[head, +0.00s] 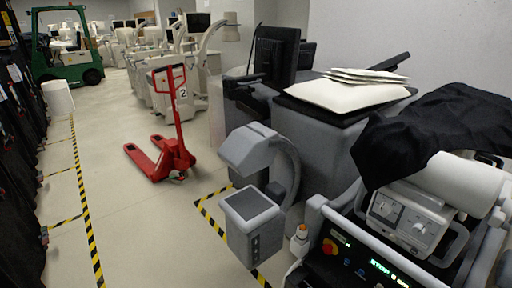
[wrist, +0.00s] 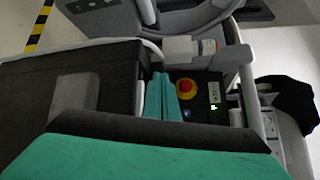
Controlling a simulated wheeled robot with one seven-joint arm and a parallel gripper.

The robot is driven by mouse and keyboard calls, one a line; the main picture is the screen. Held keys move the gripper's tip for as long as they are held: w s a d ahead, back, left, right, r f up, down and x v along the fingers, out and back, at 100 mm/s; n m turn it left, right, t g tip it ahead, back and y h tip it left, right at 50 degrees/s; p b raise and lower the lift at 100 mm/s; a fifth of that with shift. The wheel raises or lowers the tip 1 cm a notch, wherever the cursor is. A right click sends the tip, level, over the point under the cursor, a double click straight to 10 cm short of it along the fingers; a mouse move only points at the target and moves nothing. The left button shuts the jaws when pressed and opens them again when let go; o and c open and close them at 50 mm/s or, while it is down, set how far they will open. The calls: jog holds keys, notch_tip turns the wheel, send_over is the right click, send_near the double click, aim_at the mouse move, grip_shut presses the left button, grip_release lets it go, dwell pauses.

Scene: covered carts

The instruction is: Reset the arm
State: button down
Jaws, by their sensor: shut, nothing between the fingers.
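My gripper (wrist: 161,92) shows in the wrist view as two teal fingers side by side, shut with nothing between them. Its dark and teal body fills the lower part of that view. The fingers appear beside a control panel (wrist: 206,98) with a red button (wrist: 186,87); I cannot tell how far above it they are. In the head view my arm and gripper do not show. The panel (head: 352,262) there is at the bottom right, with green lit text.
Black cloth (head: 430,130) drapes a cart at right. A red pallet jack (head: 178,150) and green forklift (head: 66,58) stand farther back. Open floor (head: 130,215) lies left.

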jog(key=s+a+n, duration=0.4)
jog(key=s+n, duration=0.1)
jog(key=s, duration=0.4)
jog(key=s+a+r+n+y, duration=0.1)
jog(key=s+a+n, duration=0.2)
jog(key=s+n, duration=0.45)
jog(key=s+a+n, duration=0.4)
jog(key=s, duration=0.6)
jog(key=s+a+r+n+y, duration=0.1)
jog(key=s+a+r+n, duration=0.4)
jog(key=s+r+n, duration=0.1)
jog(key=shift+s+a+r+g, duration=0.2)
jog(key=shift+s+r+g, duration=0.25)
jog(key=shift+s, duration=0.7)
